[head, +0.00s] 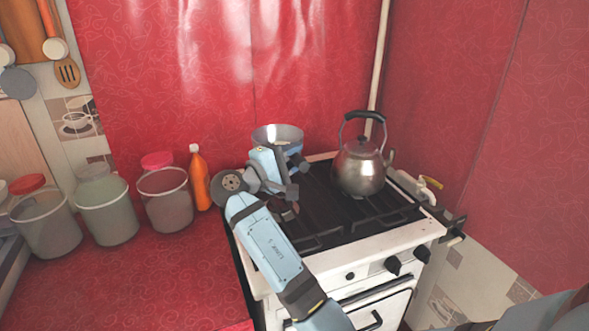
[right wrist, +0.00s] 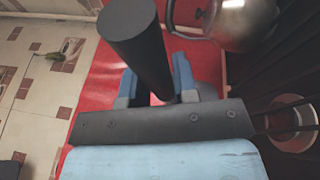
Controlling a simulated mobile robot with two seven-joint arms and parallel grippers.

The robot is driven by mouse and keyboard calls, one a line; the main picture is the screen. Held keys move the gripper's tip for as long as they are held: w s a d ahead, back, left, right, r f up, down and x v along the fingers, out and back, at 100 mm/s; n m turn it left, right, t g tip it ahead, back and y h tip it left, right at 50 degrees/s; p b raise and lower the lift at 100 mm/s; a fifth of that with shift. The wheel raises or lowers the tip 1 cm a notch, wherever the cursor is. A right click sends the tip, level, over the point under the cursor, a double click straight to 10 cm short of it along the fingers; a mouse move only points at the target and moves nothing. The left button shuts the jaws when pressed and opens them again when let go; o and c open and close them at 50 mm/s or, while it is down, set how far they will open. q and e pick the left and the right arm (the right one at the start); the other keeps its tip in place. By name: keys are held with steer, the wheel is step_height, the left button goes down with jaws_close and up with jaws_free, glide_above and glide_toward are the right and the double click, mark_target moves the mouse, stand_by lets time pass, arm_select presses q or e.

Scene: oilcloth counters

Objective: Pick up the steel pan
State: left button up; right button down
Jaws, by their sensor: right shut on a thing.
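The steel pan (head: 278,134) shows in the head view at the back left of the stove, its rim above my right gripper (head: 280,170). The gripper and wrist hide its lower part, so I cannot tell whether it touches the stove. In the right wrist view a thick dark handle (right wrist: 140,42) stands between the blue fingers of my right gripper (right wrist: 160,90). The fingers are shut on this handle, which appears to be the pan's. The pan's bowl is not clearly visible in the wrist view. My left gripper is not in view.
A steel kettle (head: 359,167) stands on the white stove (head: 345,258) right of the pan. An orange bottle (head: 200,180) and several jars, one with a pink lid (head: 157,160), stand on the red counter at left. A red wall is close behind.

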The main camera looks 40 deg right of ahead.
steer(key=shift+r, duration=3.5)
steer(key=shift+r+p, duration=0.15)
steer(key=shift+p, duration=0.15)
